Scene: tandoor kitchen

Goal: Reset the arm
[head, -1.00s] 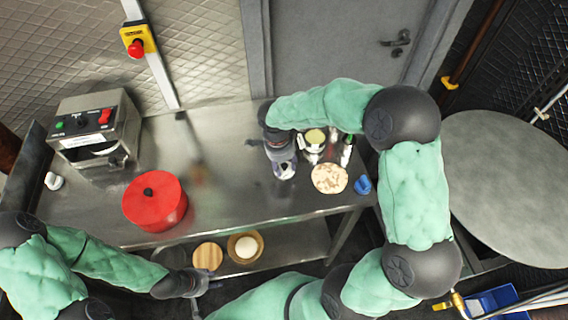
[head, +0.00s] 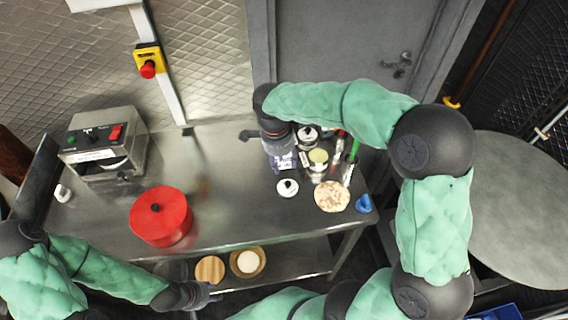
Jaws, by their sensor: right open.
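My right arm, in green padding, reaches over the steel table from the right. Its gripper (head: 284,166) points down over the back right part of the table and is open. A small white round item with a dark knob (head: 287,188) sits on the table just in front of it, apart from the fingers. My left gripper (head: 210,296) is low in the picture, in front of the lower shelf. Its fingers are too small and dark to tell whether they are open or shut.
A red lidded pot (head: 161,219) stands on the steel table (head: 235,210). A machine (head: 103,143) stands at the back left. Right of my right gripper are a flatbread (head: 332,196), metal containers (head: 318,160) and a blue item (head: 364,204). The shelf holds a wooden board (head: 210,269) and bowl (head: 262,265).

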